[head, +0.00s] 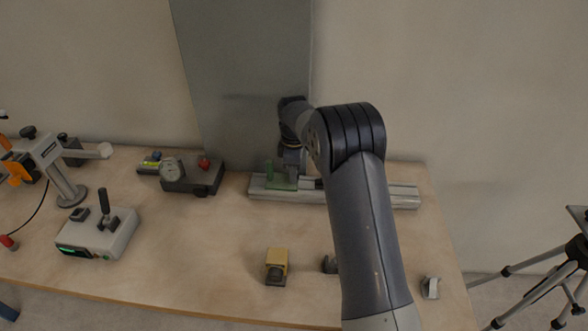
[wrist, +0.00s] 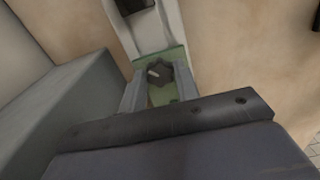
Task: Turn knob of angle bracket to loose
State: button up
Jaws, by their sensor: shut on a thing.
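The angle bracket (head: 283,184) is green and stands on a light grey slotted rail (head: 404,196) at the back of the table. It also shows in the wrist view (wrist: 173,53). Its knob (wrist: 161,75) is dark and lobed, with a pale mark on its left part. In the head view my gripper hides the knob. My gripper (head: 292,170) reaches down at the bracket. In the wrist view its two fingers (wrist: 159,84) stand on either side of the knob, shut on it. The finger tips' exact contact is hard to make out.
A tall grey panel (head: 240,60) stands close behind the rail. Left of the rail is a grey block with a dial (head: 195,180); farther left is a joystick box (head: 96,238). A yellow block (head: 277,260) sits in front. The table between them is clear.

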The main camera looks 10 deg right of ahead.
jog(key=shift+n, duration=1.1)
jog(key=o, duration=1)
jog(key=shift+r, duration=0.1)
notch_tip(320, 180, up, 11)
jog(key=shift+f, duration=0.2)
